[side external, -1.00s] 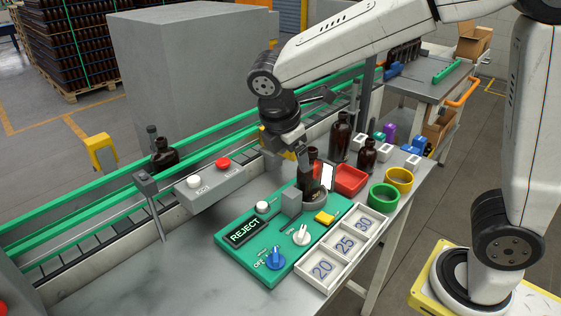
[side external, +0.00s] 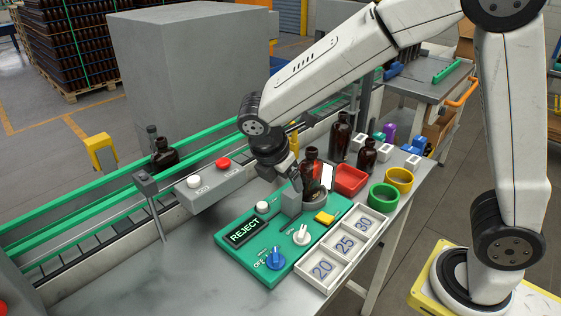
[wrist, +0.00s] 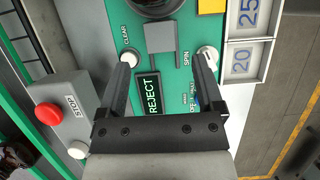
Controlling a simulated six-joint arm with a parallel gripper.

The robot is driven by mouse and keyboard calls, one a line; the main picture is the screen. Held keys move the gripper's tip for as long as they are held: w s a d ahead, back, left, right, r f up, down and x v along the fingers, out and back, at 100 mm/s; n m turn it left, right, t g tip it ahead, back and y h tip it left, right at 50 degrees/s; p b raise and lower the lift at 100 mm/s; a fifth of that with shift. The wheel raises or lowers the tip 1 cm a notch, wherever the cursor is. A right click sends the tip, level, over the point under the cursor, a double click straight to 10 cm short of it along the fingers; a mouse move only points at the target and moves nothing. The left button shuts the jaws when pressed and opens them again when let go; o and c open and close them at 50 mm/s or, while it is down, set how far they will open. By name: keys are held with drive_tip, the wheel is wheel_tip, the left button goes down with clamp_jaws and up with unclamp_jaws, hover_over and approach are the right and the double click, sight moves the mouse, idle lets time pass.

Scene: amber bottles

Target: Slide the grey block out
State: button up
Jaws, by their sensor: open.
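The grey block (side external: 291,201) stands upright on the green panel (side external: 262,262), just left of the amber bottle (side external: 310,170) in the side view. In the wrist view the grey block (wrist: 160,38) shows as a plain grey square ahead of my fingers, with its top edge close to a dark round shape. My gripper (wrist: 167,57) is open and empty, one finger toward the CLEAR button and the other toward the SPIN knob. In the side view my gripper (side external: 290,181) is above the block, beside the bottle; its fingertips are partly hard to make out.
The REJECT display (side external: 245,231), white knob (side external: 301,236) and blue knob (side external: 275,259) rise from the panel. A grey box with a red button (side external: 222,163) stands to the left. A numbered white tray (side external: 343,247) and red bin (side external: 351,180) lie to the right.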

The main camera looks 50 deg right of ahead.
sight(291, 193)
drive_tip(key=shift+x, duration=3.45)
clamp_jaws()
drive_tip(key=shift+a, duration=0.1)
